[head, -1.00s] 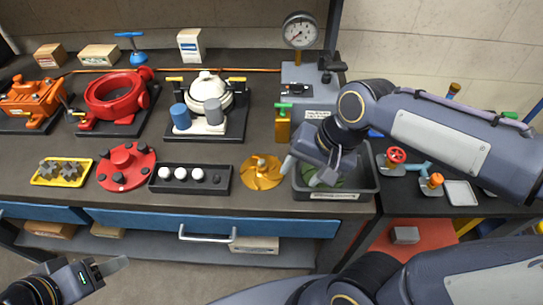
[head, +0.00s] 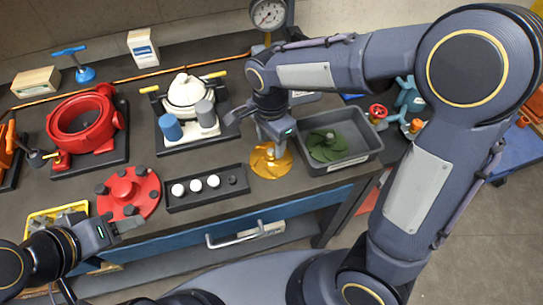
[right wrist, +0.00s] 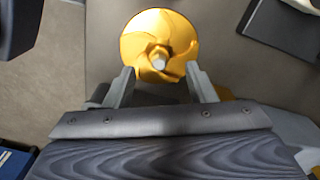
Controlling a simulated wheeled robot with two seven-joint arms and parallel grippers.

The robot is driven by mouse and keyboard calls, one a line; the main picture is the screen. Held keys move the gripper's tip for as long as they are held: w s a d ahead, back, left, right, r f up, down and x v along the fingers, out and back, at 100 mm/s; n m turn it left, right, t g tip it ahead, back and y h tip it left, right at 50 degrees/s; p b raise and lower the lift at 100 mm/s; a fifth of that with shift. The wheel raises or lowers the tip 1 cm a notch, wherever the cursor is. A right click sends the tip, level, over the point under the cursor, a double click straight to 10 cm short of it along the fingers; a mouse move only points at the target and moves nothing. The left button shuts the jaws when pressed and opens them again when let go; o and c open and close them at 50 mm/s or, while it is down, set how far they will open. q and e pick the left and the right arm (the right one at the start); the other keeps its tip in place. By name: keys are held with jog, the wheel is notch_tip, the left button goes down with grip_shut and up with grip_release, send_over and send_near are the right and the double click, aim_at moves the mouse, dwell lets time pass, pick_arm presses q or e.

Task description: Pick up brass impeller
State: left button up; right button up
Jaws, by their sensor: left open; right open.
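The brass impeller (head: 270,164) is a gold bladed disc with a grey hub, lying flat on the dark bench between the tray of white balls and the grey bin. It also shows in the right wrist view (right wrist: 159,45). My right gripper (head: 270,150) is above the impeller, pointing down. In the right wrist view its two fingers (right wrist: 158,76) are apart, either side of the near part of the disc, with nothing held. Whether they touch the disc cannot be told. My left gripper (head: 128,226) is open and empty near the bench's front edge, by the red flanged disc.
A grey bin (head: 368,149) holding a green impeller (head: 326,146) stands right of the brass one. A black tray (head: 206,202) with white balls lies left. A red flanged disc (head: 130,193) and a yellow tray (head: 30,226) are further left. White and red pump housings stand behind.

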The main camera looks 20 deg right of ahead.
aim_at(271, 150)
notch_tip(271, 150, down, 4)
jog(key=shift+r, duration=0.2)
grip_shut()
